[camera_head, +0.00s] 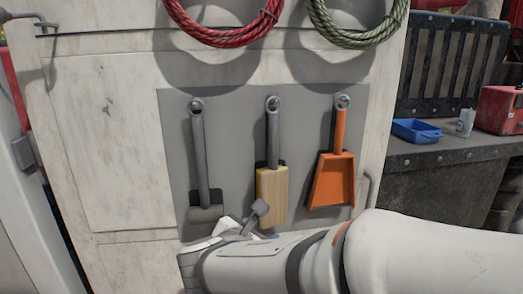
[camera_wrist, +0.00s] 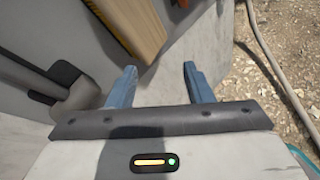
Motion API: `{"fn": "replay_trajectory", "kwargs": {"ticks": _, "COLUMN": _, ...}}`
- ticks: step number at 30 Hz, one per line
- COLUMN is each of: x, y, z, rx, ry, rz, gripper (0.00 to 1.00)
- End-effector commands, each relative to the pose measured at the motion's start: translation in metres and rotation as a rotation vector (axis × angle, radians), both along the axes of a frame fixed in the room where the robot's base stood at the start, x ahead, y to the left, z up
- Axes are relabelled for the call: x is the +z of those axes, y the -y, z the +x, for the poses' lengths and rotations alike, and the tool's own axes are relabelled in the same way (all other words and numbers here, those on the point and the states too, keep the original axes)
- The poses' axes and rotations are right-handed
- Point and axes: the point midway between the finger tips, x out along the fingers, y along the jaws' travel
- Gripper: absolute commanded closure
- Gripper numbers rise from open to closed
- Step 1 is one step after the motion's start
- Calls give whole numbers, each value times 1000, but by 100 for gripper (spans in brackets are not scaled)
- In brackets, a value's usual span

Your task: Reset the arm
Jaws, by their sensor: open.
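My arm comes in from the lower right in the head view. My gripper (camera_head: 247,221) is low in front of the wall panel, just below the wooden brush (camera_head: 272,192) and right of the grey mallet (camera_head: 201,165). In the wrist view my gripper (camera_wrist: 160,72) has its two blue fingers apart with nothing between them. The brush's wooden block (camera_wrist: 138,25) is beyond the fingers at the top, and the mallet's dark head (camera_wrist: 75,97) is left of them.
An orange dustpan (camera_head: 331,180) hangs right of the brush. Red (camera_head: 225,40) and green (camera_head: 357,40) rope coils hang above. A bench (camera_head: 450,152) at right holds a blue tray (camera_head: 416,131) and a red box (camera_head: 499,110). A hose (camera_wrist: 268,62) lies on rough ground.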

Motion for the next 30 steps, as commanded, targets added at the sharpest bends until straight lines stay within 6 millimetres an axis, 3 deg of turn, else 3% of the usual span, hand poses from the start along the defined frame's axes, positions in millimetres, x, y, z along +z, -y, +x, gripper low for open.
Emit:
{"fn": "replay_trajectory", "kwargs": {"ticks": 1, "x": -8, "y": 37, "z": -3, "rx": -142, "ry": -31, "rz": 113, "gripper": 54}}
{"fn": "replay_trajectory", "kwargs": {"ticks": 6, "x": -41, "y": 122, "z": -39, "rx": -622, "ry": -93, "rz": 520, "gripper": 54}}
{"fn": "replay_trajectory", "kwargs": {"ticks": 9, "x": -58, "y": 154, "z": -67, "rx": -909, "ry": -93, "rz": 764, "gripper": 54}}
{"fn": "replay_trajectory", "kwargs": {"ticks": 12, "x": -71, "y": 173, "z": -95, "rx": -1198, "ry": -65, "rz": 1011, "gripper": 54}}
{"fn": "replay_trajectory", "kwargs": {"ticks": 16, "x": -80, "y": 182, "z": -122, "rx": -1534, "ry": -4, "rz": 1310, "gripper": 54}}
{"fn": "replay_trajectory", "kwargs": {"ticks": 21, "x": -83, "y": 180, "z": -138, "rx": -1829, "ry": 72, "rz": 1586, "gripper": 54}}
{"fn": "replay_trajectory", "kwargs": {"ticks": 30, "x": -83, "y": 177, "z": -142, "rx": -1943, "ry": 101, "rz": 1696, "gripper": 54}}
